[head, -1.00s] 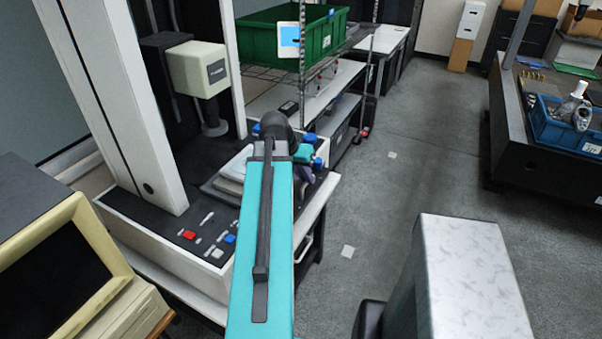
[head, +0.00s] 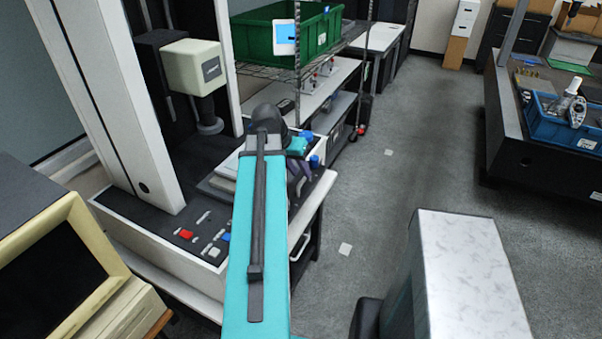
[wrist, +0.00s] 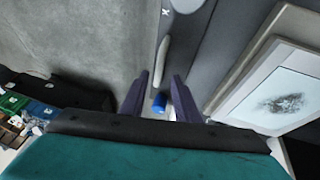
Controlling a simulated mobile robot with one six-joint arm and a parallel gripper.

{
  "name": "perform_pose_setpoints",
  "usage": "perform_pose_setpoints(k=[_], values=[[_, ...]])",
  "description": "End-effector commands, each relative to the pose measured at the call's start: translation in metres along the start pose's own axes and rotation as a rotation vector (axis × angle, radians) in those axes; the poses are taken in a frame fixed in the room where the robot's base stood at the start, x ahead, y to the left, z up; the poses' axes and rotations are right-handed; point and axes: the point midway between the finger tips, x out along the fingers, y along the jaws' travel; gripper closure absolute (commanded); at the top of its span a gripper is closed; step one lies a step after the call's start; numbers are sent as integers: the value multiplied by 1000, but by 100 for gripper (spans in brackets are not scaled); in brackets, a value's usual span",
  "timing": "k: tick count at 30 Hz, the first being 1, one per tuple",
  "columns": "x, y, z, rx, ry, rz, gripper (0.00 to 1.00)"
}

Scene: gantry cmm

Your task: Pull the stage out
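The stage (head: 222,172) is a light plate with a grey frame on the measuring machine's dark bed, partly hidden behind my arm in the head view. In the wrist view, a framed pale panel with a dark smudge (wrist: 272,100), seemingly the stage's plate, lies to the right. My gripper's purple fingers (wrist: 160,80) are apart, with a blue knob (wrist: 160,103) showing in the gap. I cannot tell whether they touch it. A pale bar (wrist: 163,58) lies just beyond the fingertips. In the head view my gripper (head: 304,184) is at the machine's right edge.
The machine's white column (head: 110,100) stands at left. A wire shelf with a green bin (head: 265,38) stands behind. A dark bench with a blue bin (head: 550,125) is at right. The floor (head: 400,180) between is clear.

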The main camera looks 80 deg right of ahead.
Motion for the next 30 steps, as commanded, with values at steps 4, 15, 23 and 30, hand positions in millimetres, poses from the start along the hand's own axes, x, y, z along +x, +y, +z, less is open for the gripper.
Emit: perform_pose_setpoints(k=[4, 15, 23, 30], values=[[-13, 0, 0, 0, 2, -1, 71], [-49, 0, 0, 0, 2, -1, 71], [-75, 0, 0, 0, 2, -1, 71], [-99, 1, -1, 0, 3, -1, 71]])
